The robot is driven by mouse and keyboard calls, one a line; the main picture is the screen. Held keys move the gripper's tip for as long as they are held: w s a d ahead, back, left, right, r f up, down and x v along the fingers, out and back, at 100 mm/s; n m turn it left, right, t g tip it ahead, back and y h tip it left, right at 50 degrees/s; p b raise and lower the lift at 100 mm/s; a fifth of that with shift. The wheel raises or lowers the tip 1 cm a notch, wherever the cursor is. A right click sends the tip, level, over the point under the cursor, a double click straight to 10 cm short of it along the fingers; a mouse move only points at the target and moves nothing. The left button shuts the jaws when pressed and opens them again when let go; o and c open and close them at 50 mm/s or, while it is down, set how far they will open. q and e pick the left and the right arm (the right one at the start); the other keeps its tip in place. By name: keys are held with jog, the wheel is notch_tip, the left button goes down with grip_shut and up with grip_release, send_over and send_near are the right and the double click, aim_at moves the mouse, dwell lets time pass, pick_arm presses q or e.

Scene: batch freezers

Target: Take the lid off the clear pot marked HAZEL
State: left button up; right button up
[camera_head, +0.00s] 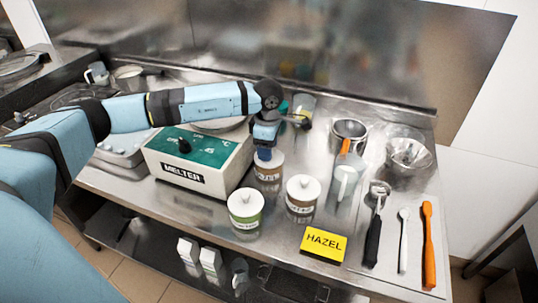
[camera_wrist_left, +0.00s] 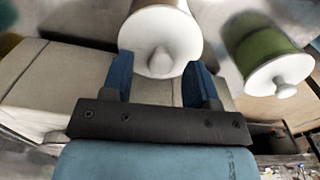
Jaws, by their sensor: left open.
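Three clear pots with white knobbed lids stand on the steel counter. One with brown contents (camera_head: 268,174) is under my left gripper (camera_head: 265,152), which hides most of its lid. A second brown pot (camera_head: 302,205) stands to its right, and a green pot (camera_head: 246,222) stands nearer the front. The pot labels are too small to read surely, so I cannot tell which is HAZEL. In the left wrist view my gripper (camera_wrist_left: 157,82) is open. A white lid (camera_wrist_left: 160,25) lies ahead, its knob (camera_wrist_left: 159,61) between the fingertips with gaps either side. My right gripper is out of view.
A yellow HAZEL card (camera_head: 323,244) lies at the front. The MELTER box (camera_head: 184,180) stands close left of the pots. A clear jug (camera_head: 345,184), steel pot (camera_head: 349,133) and tools on a tray (camera_head: 385,275) are right. The green pot (camera_wrist_left: 262,47) is close by in the wrist view.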

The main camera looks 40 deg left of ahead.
pick_arm(q)
jog(key=shift+f, duration=0.45)
jog(key=c, duration=1)
jog(key=shift+r, duration=0.15)
